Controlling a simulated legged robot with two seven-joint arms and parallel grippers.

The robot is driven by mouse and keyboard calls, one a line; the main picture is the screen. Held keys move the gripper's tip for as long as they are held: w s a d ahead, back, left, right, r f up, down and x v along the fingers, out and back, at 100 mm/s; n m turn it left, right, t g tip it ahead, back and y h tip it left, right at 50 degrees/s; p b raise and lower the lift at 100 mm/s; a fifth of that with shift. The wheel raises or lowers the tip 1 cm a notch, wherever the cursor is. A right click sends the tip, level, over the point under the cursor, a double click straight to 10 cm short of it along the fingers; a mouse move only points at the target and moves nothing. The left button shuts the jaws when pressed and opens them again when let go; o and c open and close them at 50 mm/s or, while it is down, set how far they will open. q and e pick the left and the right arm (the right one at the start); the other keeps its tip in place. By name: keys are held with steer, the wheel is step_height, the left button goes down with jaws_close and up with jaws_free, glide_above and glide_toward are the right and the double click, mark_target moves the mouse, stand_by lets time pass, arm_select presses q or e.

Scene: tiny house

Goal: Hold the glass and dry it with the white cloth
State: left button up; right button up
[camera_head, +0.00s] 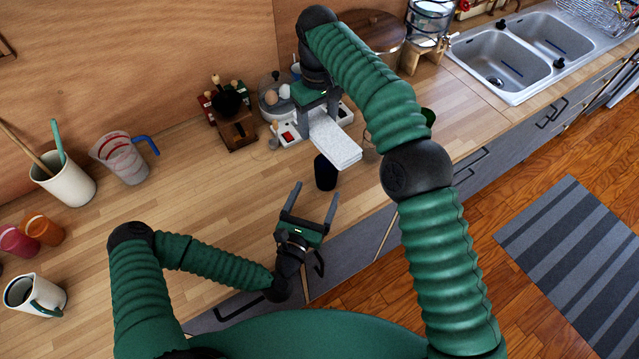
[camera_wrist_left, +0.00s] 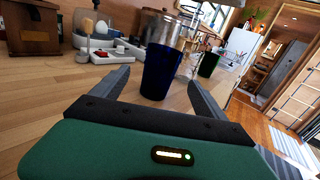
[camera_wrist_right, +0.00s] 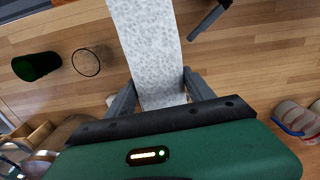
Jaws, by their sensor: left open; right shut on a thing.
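A dark blue glass (camera_head: 325,173) stands upright on the wooden counter near its front edge. My left gripper (camera_head: 316,190) is open and empty, its fingers pointing at the glass. In the left wrist view the glass (camera_wrist_left: 161,72) shows between and apparently just beyond the fingers. My right gripper (camera_head: 318,103) is shut on the white cloth (camera_head: 334,140), a flat folded strip. The cloth hangs out toward the glass, and its near end appears just above or behind the rim. In the right wrist view the cloth (camera_wrist_right: 152,45) runs away between the fingers and hides the glass.
A dark green glass (camera_wrist_right: 37,66) and a clear glass (camera_wrist_right: 87,61) stand right of the cloth in the head view. A wooden grinder (camera_head: 234,128) and white tray (camera_head: 290,133) stand behind. A measuring jug (camera_head: 122,158) and mugs are at left. The counter between is clear.

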mark_target(329, 165)
arm_select(q)
steer(key=x, duration=1.1)
steer(key=shift+w+d+f, duration=0.1)
steer(key=shift+w, duration=0.05)
steer(key=c, duration=1.6)
steer(key=shift+c, duration=0.2)
